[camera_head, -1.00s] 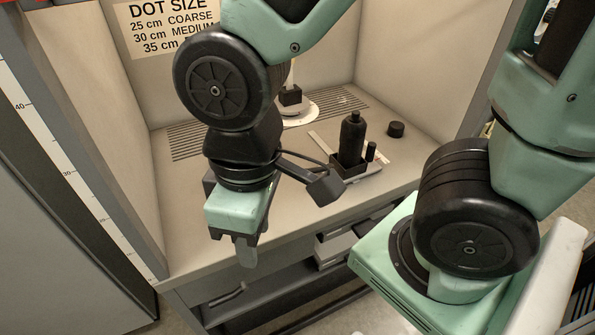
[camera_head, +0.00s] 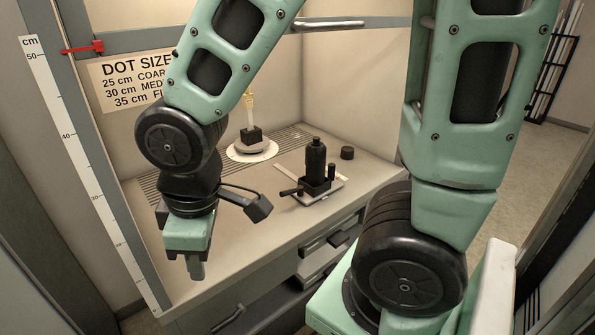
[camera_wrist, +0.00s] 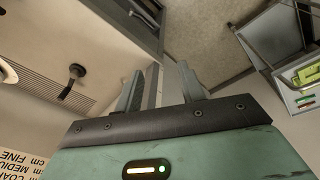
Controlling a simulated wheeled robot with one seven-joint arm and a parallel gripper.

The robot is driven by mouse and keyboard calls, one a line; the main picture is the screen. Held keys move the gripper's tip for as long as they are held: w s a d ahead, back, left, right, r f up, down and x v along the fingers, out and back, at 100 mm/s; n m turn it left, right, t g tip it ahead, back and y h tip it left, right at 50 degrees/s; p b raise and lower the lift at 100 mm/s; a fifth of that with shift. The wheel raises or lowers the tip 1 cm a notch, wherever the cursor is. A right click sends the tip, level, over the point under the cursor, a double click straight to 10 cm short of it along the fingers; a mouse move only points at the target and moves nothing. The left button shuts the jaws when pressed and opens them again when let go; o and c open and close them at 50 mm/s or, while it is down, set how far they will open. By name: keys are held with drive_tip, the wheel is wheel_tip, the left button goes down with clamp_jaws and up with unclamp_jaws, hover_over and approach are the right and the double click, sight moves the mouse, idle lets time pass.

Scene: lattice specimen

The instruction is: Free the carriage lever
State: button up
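A red lever-like piece (camera_head: 84,47) is at the upper left in the head view, on the grey horizontal rail (camera_head: 135,40) beside the top of the cm scale, near 50. I take it for the carriage lever; whether something holds it is too small to tell. My gripper (camera_head: 196,270) points down over the front left of the bench, well below and to the right of the red piece. In the wrist view my gripper (camera_wrist: 160,85) has its two fingers apart with nothing between them. The red piece does not show in the wrist view.
A vertical cm scale (camera_head: 75,150) runs down the left post. A dot size sign (camera_head: 125,85) is on the back wall. On the bench (camera_head: 250,215) stand a black bottle (camera_head: 316,160) in a tray, a black cap (camera_head: 347,152) and a white round base (camera_head: 252,151). Drawers (camera_head: 330,240) are below.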

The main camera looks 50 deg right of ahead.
drive_tip(key=w+d+f+t+h, duration=0.1)
drive_tip(key=w+d+t, duration=0.1)
drive_tip(key=w+d, duration=0.55)
drive_tip(key=n+t+h+b, duration=0.2)
drive_tip(key=n, duration=0.3)
approach(283, 193)
drive_tip(key=x, duration=1.1)
drive_tip(key=shift+d+b, duration=0.1)
drive_tip(key=shift+b, duration=0.3)
